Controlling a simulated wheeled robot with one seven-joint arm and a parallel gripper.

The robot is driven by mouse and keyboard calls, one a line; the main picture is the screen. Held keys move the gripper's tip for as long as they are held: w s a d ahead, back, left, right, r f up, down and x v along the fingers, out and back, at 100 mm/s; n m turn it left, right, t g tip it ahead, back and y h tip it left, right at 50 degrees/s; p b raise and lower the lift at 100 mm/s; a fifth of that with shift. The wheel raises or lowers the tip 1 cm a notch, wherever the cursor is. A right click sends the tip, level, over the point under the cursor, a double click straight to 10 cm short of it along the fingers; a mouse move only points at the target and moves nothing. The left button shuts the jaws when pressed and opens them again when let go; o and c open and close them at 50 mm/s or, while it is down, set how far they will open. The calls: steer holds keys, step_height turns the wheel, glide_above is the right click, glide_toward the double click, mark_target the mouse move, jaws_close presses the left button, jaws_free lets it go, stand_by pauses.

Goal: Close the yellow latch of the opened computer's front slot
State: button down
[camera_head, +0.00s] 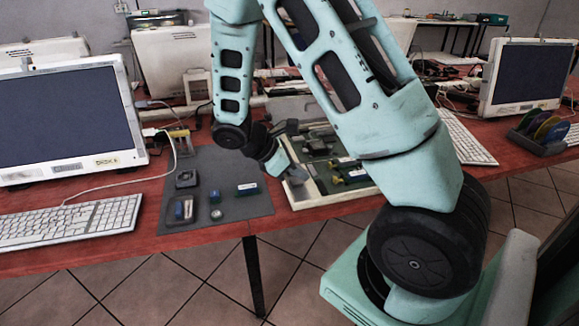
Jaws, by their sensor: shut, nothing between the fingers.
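The opened computer (322,203) lies on the red table right of the grey mat, a shallow pale case with green boards and dark parts inside. Small yellow parts (337,180) show inside it near its front; I cannot tell which one is the latch. My gripper (296,174) points down and right at the left part of the case. It is shut and holds nothing. It is too small to tell whether its tips touch the case. My own arm hides the right side of the computer.
A grey mat (240,207) carries several small parts, among them a blue one (247,188). A monitor (65,125) and keyboard (70,220) stand left, with a cable near the mat. Another keyboard (465,142), monitor (525,75) and disc rack (540,135) stand right.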

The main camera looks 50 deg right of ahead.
mark_target(333, 182)
steer(key=x, duration=0.3)
steer(key=shift+s+d+f, duration=0.2)
steer(key=shift+f, duration=0.1)
steer(key=shift+s+d+r, duration=0.1)
steer(key=shift+s+d, duration=0.2)
steer(key=shift+d, duration=0.25)
steer(key=shift+s+d+r, duration=0.1)
steer(key=shift+s+d, duration=0.25)
steer(key=shift+d, duration=0.15)
steer(key=shift+s+d, duration=0.3)
steer(key=shift+d, duration=0.3)
